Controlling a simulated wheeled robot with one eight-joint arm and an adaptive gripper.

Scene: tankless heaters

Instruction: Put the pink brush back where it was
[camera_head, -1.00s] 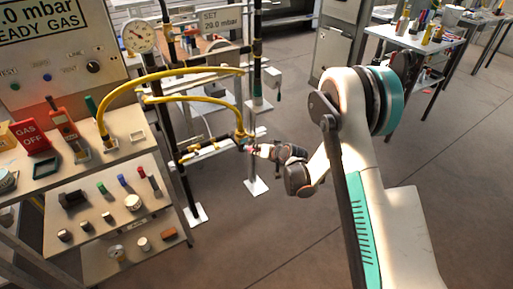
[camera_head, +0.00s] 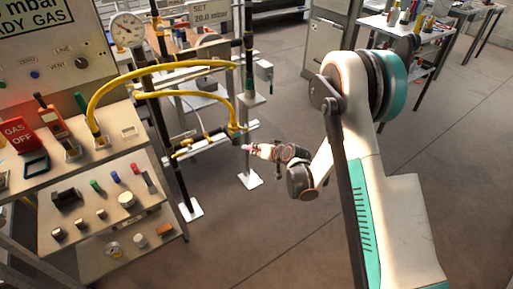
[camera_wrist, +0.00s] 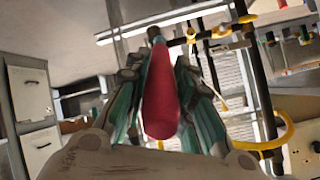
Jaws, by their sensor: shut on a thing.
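The pink brush (camera_wrist: 160,95) is between the fingers of my gripper (camera_wrist: 165,75) in the wrist view, its red-pink body pointing away from the palm. My gripper is shut on it. In the head view my gripper (camera_head: 255,150) is stretched out to the left of my arm, near the lower end of the yellow-hosed pipe stand. Only a small pink patch of the brush (camera_head: 247,147) shows there. The place the brush came from cannot be told from these frames.
A two-tier bench (camera_head: 88,160) at the left holds a red GAS OFF sign (camera_head: 18,133) and several small tools and fittings. Yellow hoses (camera_head: 165,66) arch to a pipe stand with a gauge (camera_head: 127,30). A white table (camera_head: 405,33) stands at the back right. The floor (camera_head: 290,235) is clear.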

